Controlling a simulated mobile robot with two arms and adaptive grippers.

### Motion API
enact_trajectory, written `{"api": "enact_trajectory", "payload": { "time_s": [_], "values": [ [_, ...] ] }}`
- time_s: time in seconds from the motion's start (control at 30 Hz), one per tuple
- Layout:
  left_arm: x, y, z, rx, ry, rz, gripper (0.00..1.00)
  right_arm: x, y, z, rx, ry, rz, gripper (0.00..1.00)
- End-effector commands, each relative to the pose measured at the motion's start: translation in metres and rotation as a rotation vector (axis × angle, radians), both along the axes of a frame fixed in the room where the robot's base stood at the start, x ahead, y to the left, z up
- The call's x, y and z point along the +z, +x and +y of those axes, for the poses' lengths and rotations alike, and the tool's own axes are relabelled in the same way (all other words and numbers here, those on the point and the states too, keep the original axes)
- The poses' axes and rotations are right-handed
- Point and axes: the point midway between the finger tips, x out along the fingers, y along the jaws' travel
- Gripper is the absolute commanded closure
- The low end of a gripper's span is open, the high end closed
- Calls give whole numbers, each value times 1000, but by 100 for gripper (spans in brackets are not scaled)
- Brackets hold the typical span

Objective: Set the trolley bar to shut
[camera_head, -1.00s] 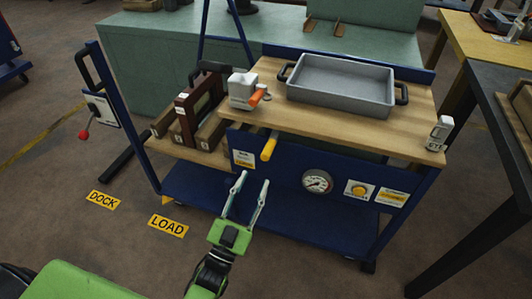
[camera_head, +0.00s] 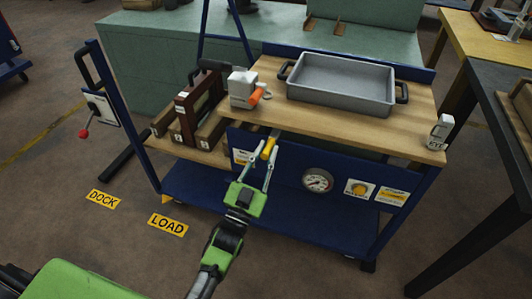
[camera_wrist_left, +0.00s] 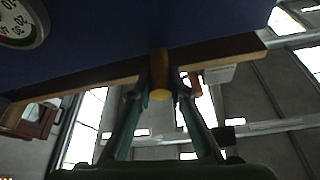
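The trolley bar, a short yellow handle (camera_head: 268,148), sticks out from the trolley's blue front panel just under the wooden top. My left gripper (camera_head: 265,152) has come up to it from below, with one finger on each side of the bar. In the left wrist view the yellow bar (camera_wrist_left: 160,82) shows between the two fingertips (camera_wrist_left: 161,90), which look spread around it rather than clamped on it. Contact is hard to tell. My right gripper is not in view.
The trolley top (camera_head: 420,120) carries a grey tray (camera_head: 340,85), a white device with an orange handle (camera_head: 245,90) and a small white device (camera_head: 440,132). A gauge (camera_head: 317,180) and a yellow button (camera_head: 359,189) are right of the bar. A dark table (camera_head: 495,110) stands at the right.

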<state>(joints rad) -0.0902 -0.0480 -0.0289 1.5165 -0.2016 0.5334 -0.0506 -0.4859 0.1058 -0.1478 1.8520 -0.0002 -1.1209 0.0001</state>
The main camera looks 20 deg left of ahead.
Motion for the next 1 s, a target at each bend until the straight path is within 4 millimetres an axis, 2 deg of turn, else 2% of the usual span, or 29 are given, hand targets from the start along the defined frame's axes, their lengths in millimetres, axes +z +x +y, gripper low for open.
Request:
{"api": "enact_trajectory", "payload": {
  "time_s": [0.27,0.47,0.57,0.77,0.8,0.87,1.0],
  "values": [
    [0,0,2,-1,1,0,100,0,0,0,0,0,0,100],
    [0,1,25,1,6,-1,100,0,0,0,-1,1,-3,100],
    [1,1,49,3,8,-2,100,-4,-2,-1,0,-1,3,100],
    [0,4,114,4,10,-1,100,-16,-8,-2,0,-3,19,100],
    [0,4,129,4,9,-1,100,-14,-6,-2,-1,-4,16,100],
    [-1,5,150,4,9,0,100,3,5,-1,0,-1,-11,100],
    [-1,7,193,3,7,-2,100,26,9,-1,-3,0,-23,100]
  ]
}}
